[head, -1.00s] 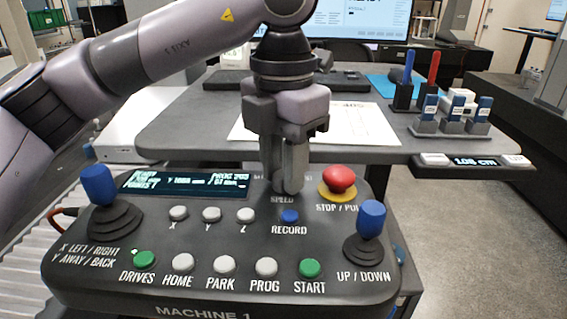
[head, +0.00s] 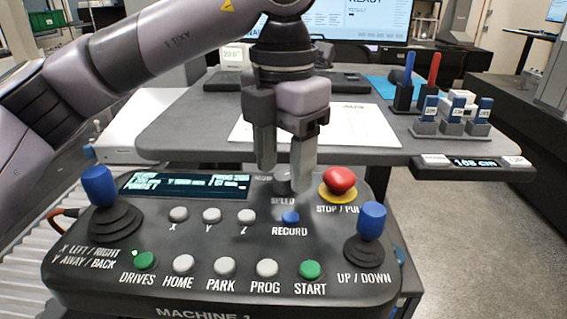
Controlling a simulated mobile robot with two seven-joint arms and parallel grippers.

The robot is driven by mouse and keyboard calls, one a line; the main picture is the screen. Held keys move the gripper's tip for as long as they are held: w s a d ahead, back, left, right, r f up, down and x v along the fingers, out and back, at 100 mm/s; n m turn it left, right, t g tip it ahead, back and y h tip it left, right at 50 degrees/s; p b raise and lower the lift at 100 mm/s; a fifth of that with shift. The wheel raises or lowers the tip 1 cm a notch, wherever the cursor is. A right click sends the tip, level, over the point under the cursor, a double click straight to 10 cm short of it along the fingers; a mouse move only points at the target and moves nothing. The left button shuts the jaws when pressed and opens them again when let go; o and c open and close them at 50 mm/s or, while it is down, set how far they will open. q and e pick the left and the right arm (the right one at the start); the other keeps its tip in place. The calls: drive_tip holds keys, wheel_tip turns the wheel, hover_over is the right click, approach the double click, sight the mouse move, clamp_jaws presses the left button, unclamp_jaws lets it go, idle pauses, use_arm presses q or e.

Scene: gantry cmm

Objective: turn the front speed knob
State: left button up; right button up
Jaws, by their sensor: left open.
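The front speed knob (head: 281,184) is a small grey knob above the SPEED label on the dark control panel (head: 130,278). It sits between the display and the red stop button, and my gripper hides part of it. My left gripper (head: 283,178) is open, its two fingers pointing down. In the picture its fingertips lie on either side of and above the knob; I cannot tell whether they touch it. My right gripper is not in view.
Close by are the red stop button (head: 338,182), the blue RECORD button (head: 290,218) and two blue-topped joysticks, left (head: 98,187) and right (head: 371,221). Behind the panel is a grey table (head: 190,135) with papers, a monitor (head: 385,20) and small racks (head: 440,128).

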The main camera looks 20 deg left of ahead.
sight(283, 176)
use_arm(q)
wheel_tip(283, 176, up, 6)
drive_tip(key=shift+r, duration=0.15)
idle(0.6)
